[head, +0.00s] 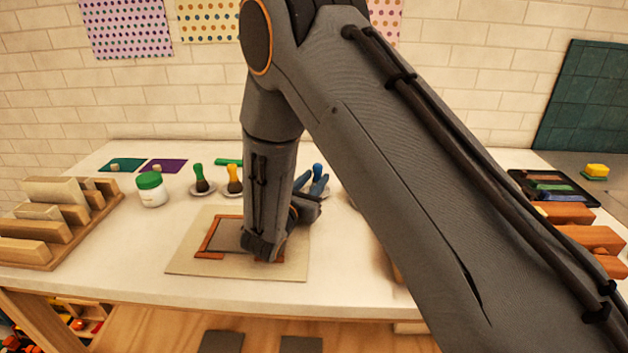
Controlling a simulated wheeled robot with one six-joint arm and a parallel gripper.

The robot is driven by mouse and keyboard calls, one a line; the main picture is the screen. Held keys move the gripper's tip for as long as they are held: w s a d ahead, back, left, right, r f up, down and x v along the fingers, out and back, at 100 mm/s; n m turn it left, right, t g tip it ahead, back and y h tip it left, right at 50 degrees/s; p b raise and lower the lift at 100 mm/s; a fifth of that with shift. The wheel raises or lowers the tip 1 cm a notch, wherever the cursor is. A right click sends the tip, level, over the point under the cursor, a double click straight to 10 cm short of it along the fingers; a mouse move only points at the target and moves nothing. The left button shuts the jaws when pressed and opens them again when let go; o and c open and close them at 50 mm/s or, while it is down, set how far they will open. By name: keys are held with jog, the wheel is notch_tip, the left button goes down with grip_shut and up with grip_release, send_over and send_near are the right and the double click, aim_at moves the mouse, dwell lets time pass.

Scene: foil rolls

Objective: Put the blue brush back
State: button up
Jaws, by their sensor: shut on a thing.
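The blue brush (317,171) shows as a blue upright handle behind my wrist, right of the green and yellow brushes. My gripper (312,184) points away towards the back of the table and is shut on the blue brush; its fingers are small here and partly hidden by my arm. A pale saucer (335,186) shows partly beside the brush. Whether the brush's lower end touches it I cannot tell.
A green brush (199,176) and a yellow brush (234,178) stand on saucers to the left, near a green-lidded jar (151,189). A board with a brown frame (190,265) lies under my wrist. A wooden rack (40,258) is far left, a black tray (515,185) right.

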jog(key=shift+f+b, duration=0.3)
jog(key=shift+f, duration=0.05)
dwell(0.3)
jog(key=o, duration=1.6)
notch_tip(320, 180, up, 9)
jog(key=p, duration=0.4)
jog(key=shift+p, duration=0.4)
dwell(0.5)
